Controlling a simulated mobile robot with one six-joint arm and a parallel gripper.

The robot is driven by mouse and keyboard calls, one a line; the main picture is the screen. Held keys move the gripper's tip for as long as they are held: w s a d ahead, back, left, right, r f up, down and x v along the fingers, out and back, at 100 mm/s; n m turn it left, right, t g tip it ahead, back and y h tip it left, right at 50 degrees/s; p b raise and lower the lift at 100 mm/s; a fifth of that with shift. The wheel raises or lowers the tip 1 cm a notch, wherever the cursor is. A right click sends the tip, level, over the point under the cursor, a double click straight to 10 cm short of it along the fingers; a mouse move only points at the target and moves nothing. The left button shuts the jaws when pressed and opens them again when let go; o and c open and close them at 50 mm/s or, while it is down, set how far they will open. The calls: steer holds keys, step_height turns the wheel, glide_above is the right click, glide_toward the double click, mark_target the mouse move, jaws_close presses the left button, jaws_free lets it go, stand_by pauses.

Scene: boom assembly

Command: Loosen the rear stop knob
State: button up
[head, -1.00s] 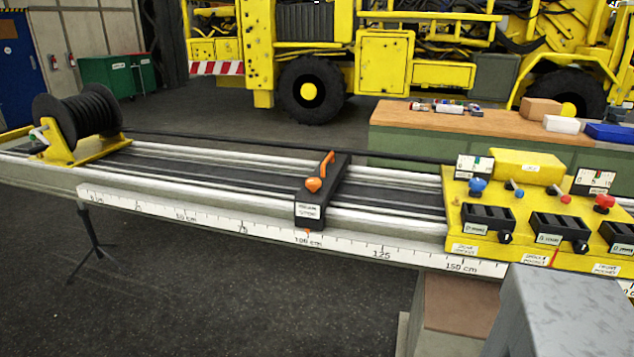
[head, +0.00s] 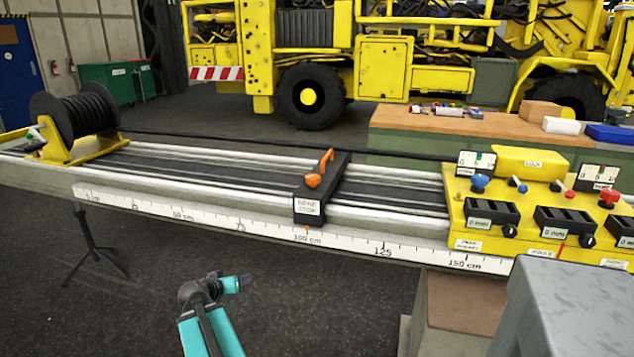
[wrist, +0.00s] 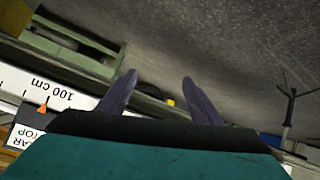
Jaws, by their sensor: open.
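The rear stop (head: 309,208) is a black block across the rails, with its orange pointer near the 100 cm mark. An orange knob (head: 313,181) sits on top of it, with an orange lever (head: 327,160) behind. My gripper (head: 246,281) is in front of the rail and lower in the picture, left of the stop and apart from it. In the wrist view my gripper (wrist: 158,84) has its two fingers spread with nothing between them. There the stop's label (wrist: 24,136) shows upside down at the left edge; the knob is not visible.
A scale strip (head: 190,219) runs along the rail's front. A black cable reel (head: 85,115) stands at the left end. A yellow control panel (head: 470,243) with knobs is at the right. A tripod (head: 92,250) stands at left. Open floor lies in front of the rail.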

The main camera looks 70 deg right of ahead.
steer(key=s+d+r+m+h+b, duration=0.1)
steer(key=s+d+r+m+h, duration=0.1)
steer(key=s+d+r, duration=0.4)
steer(key=s+d+r+m+h+b, duration=0.15)
steer(key=d+r, duration=0.25)
steer(key=r, duration=0.4)
steer(key=m+g+h, duration=0.2)
steer(key=h, duration=0.2)
glide_toward(310, 181)
steer(key=d, duration=0.3)
steer(key=shift+a+r+y, duration=0.15)
steer(key=shift+a+y, duration=0.05)
steer(key=shift+y, duration=0.05)
steer(key=shift+d+r+p, duration=0.2)
steer(key=shift+d+p, duration=0.35)
steer(key=shift+p, duration=1.2)
steer(key=d+p, duration=0.1)
steer(key=p, duration=0.4)
steer(key=shift+d+f, duration=0.1)
steer(key=shift+d, duration=0.2)
steer(key=shift+s+d+f+p, duration=0.1)
steer(key=shift+d+p, duration=0.75)
steer(key=shift+d, duration=1.9)
steer(key=shift+d+f+p, duration=0.1)
steer(key=shift+d+p, duration=0.7)
steer(key=shift+d, duration=1.95)
